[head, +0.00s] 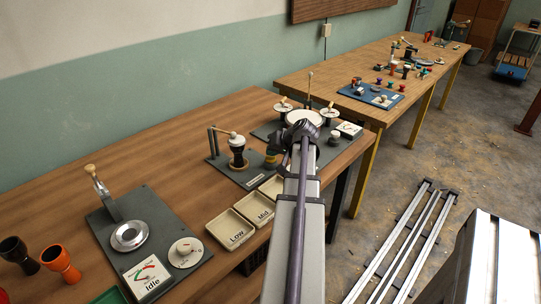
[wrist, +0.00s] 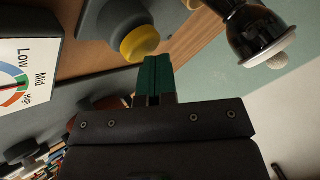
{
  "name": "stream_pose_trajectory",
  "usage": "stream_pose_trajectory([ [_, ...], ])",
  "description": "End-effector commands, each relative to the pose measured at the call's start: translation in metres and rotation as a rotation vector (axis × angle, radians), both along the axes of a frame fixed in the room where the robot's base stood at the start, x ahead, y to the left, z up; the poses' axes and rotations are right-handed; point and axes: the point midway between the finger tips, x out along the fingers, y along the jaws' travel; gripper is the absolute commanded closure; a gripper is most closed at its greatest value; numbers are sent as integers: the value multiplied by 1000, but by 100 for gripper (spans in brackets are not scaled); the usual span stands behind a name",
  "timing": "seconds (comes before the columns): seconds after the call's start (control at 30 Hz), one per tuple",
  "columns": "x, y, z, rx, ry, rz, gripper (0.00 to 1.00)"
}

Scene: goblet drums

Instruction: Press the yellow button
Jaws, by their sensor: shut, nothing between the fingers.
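The yellow button (wrist: 140,42) is a round knob on a dark housing, near the top middle of the wrist view. It also shows in the head view (head: 271,159), small and partly covered by my arm. My gripper (wrist: 157,60) is shut and empty, with its green fingers pressed together. Its tips lie close beside the lower right edge of the button in the wrist view; I cannot tell whether they touch it.
A black goblet drum (wrist: 252,30) stands close by on the right in the wrist view. A gauge (wrist: 25,75) is at the left. In the head view, a Low tray (head: 230,230) and a Mid tray (head: 254,208) lie near the table's front edge. Bare wooden table (head: 160,160) lies behind.

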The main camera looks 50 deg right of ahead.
Motion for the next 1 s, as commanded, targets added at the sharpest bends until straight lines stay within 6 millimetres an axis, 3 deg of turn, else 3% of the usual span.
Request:
stream_pose_trajectory([
  [0.33,0,0,1,1,1,1,100],
  [0.77,0,0,26,0,0,0,100],
  [1.0,0,0,27,0,0,0,100],
])
